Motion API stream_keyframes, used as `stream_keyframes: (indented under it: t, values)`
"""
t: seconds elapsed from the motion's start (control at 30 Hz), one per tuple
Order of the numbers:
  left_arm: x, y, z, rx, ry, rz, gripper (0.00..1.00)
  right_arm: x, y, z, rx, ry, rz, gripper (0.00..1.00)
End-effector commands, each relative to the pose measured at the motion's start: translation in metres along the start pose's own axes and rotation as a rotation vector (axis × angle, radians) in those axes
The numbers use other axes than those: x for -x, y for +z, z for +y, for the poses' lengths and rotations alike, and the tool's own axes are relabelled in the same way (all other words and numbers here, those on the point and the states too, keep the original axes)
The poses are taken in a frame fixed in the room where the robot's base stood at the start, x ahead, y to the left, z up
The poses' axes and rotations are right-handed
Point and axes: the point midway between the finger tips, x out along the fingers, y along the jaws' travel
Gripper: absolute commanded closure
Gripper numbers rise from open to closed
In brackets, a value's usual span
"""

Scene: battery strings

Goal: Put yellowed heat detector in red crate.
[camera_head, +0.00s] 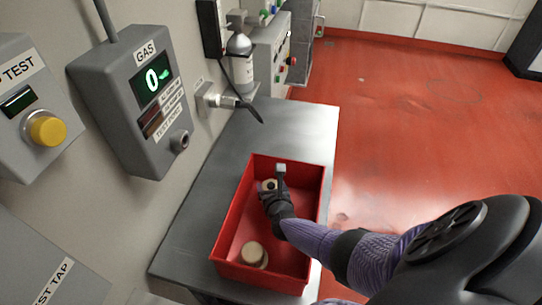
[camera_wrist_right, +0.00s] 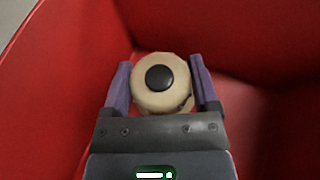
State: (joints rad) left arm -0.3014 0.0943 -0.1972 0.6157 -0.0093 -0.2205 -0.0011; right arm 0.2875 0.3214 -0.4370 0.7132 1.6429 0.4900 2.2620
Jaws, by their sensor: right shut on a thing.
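The red crate (camera_head: 262,280) stands on the grey bench. My right gripper (camera_head: 274,190) reaches down into the far half of the crate. It is shut on a cream, yellowed round detector with a dark centre (camera_wrist_right: 160,78); in the right wrist view the purple fingers (camera_wrist_right: 160,88) sit on either side of it. In the head view the held detector (camera_head: 268,185) shows only partly beside the gripper. Whether it touches the crate floor I cannot tell. Another cream round piece (camera_head: 253,253) lies in the near end of the crate. My left gripper is not in view.
The bench (camera_head: 205,200) has bare top around the crate. A gas panel (camera_head: 140,95) and a panel with a yellow button (camera_head: 47,130) are on the wall to the left. A grey cylinder (camera_head: 240,65) hangs beyond the crate. Open red floor lies to the right.

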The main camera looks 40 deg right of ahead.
Motion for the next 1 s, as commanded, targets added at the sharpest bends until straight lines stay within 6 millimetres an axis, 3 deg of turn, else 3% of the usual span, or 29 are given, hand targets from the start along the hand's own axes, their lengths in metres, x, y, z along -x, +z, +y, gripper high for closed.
stream_keyframes:
  t: [0.03, 0.13, 0.43, 0.7, 0.83, 1.0]
  values:
    - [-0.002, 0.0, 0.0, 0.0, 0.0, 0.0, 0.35, -0.001, -0.002, 0.0, 0.001, 0.0, 0.0, 0.19]
    - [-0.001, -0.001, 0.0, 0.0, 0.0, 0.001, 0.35, 0.0, -0.001, 0.0, 0.001, 0.0, 0.0, 0.0]
    - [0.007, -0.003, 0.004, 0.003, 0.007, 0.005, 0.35, 0.005, 0.004, 0.0, -0.001, 0.001, 0.002, 0.0]
    - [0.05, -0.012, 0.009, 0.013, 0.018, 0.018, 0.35, 0.069, 0.008, 0.0, -0.002, 0.0, 0.003, 0.0]
    - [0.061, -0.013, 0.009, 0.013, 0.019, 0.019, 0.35, 0.097, 0.006, -0.001, -0.001, -0.001, 0.002, 0.0]
    - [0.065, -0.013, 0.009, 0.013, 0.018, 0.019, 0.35, 0.117, 0.003, 0.0, 0.001, 0.0, 0.0, 0.0]
